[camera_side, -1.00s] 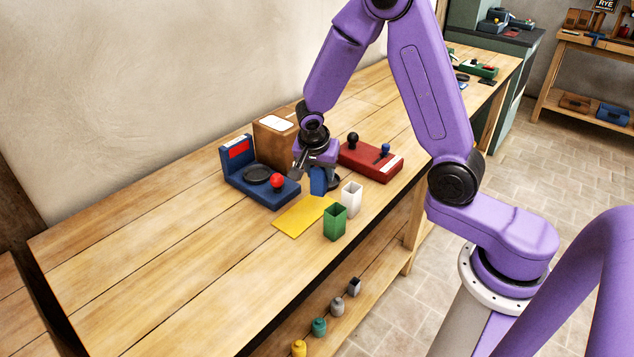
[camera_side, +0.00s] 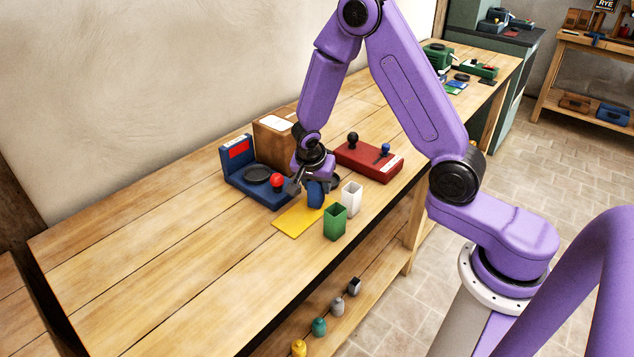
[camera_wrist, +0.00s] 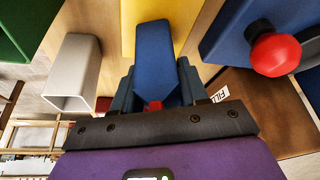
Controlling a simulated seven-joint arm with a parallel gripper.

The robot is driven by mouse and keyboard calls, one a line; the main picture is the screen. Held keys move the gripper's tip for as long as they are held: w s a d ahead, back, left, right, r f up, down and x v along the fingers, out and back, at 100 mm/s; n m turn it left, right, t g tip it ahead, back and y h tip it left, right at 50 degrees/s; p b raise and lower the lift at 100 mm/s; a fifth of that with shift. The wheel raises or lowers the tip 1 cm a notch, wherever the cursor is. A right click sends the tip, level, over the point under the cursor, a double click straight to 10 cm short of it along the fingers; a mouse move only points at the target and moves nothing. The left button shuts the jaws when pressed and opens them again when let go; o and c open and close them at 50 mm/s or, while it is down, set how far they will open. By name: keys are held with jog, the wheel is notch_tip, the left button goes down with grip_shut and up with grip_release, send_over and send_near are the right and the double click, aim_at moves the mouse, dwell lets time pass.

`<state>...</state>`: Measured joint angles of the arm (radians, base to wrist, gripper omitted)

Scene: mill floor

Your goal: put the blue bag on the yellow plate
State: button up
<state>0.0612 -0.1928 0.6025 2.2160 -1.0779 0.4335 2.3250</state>
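The blue bag (camera_side: 316,195) is held upright between the fingers of my gripper (camera_side: 311,188), which is shut on it. The wrist view also shows the bag (camera_wrist: 154,55) between the fingers (camera_wrist: 157,82). The yellow plate (camera_side: 296,220) is a flat sheet on the bench. The bag is at the plate's back right corner in the side view, with its lower end over that edge. In the wrist view the plate (camera_wrist: 185,17) lies behind the bag. I cannot tell whether the bag touches the plate.
A white open cup (camera_side: 351,198) and a green open cup (camera_side: 335,222) stand close to the plate's right. A blue scale (camera_side: 283,194) with a red knob (camera_side: 277,180) stands at its left. Behind are a brown box (camera_side: 272,146) and a red box (camera_side: 367,161). The bench's front left is clear.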

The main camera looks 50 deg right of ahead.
jog(key=o, duration=0.4)
jog(key=shift+c, duration=0.2)
jog(key=v, duration=1.2)
jog(key=s+a+r+n+y, duration=0.2)
jog(key=s+n, duration=1.1)
jog(key=s+a+r+n+g+y, duration=0.1)
jog(key=s+a+r+n+y, duration=0.1)
jog(key=s+n, duration=1.1)
jog(key=shift+s+a+r+g+y, duration=0.3)
jog(key=shift+s+a, duration=0.15)
jog(key=shift+s, duration=0.4)
